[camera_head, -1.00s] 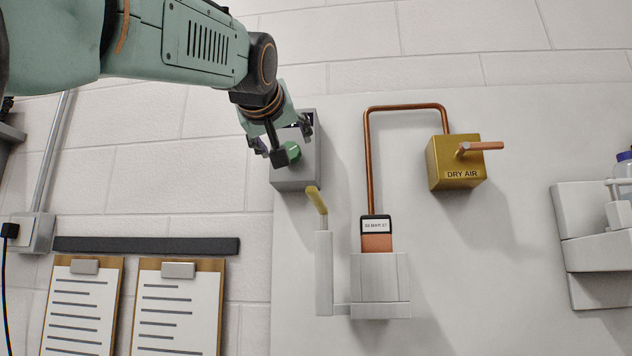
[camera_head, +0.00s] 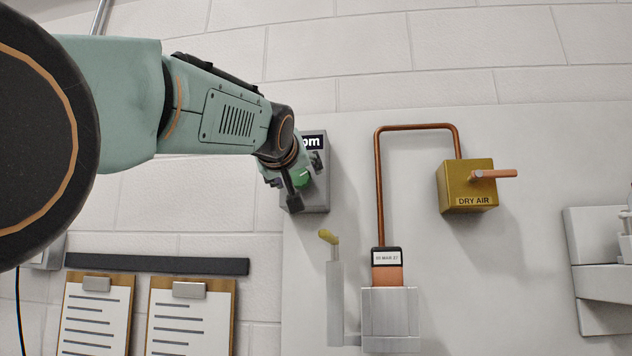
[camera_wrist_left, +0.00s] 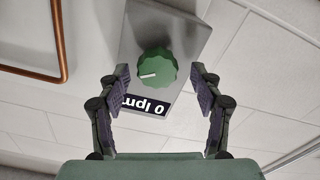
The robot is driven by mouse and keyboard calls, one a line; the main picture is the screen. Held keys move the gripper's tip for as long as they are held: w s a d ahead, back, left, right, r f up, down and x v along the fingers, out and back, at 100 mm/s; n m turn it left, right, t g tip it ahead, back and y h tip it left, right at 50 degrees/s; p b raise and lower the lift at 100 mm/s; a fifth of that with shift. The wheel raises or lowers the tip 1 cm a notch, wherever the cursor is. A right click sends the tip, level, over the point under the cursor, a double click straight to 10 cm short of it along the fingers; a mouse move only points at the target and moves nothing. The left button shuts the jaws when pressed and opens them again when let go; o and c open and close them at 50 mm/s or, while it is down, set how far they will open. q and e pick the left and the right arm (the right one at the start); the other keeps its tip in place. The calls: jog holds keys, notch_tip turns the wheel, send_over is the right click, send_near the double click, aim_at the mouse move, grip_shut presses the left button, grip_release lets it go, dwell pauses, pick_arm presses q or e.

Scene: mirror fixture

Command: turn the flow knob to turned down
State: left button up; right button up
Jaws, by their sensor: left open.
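The flow knob is a green, scalloped knob (camera_wrist_left: 157,68) with a white pointer mark, on the face of a grey box (camera_wrist_left: 190,22). In the left wrist view a black label (camera_wrist_left: 146,105) beside the knob reads upside down, ending in "0 lpm". My left gripper (camera_wrist_left: 158,84) is open, with one finger on each side of the knob and gaps to both. In the head view the left gripper (camera_head: 298,188) is in front of the box (camera_head: 318,165) and partly hides the green knob (camera_head: 302,178). My right gripper is not in view.
A brass DRY AIR box (camera_head: 467,190) with a copper lever is on the wall panel to the right. A copper pipe (camera_head: 379,190) runs from it to a holder (camera_head: 391,312). A yellow-tipped lever (camera_head: 328,237) is below the grey box. Two clipboards (camera_head: 190,318) hang lower left.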

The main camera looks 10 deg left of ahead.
pick_arm(q)
jog(key=shift+w+a, duration=0.1)
jog(key=shift+a, duration=0.05)
jog(key=shift+w+d+f, duration=0.2)
jog(key=shift+w+d, duration=0.05)
jog(key=shift+w, duration=0.05)
jog(key=shift+c, duration=0.2)
jog(key=shift+d, duration=0.35)
jog(key=c, duration=0.3)
jog(key=shift+s+a+r, duration=0.1)
jog(key=shift+a, duration=0.25)
jog(key=c, duration=0.4)
jog(key=shift+d, duration=0.15)
jog(key=c, duration=0.4)
jog(key=shift+r, duration=0.1)
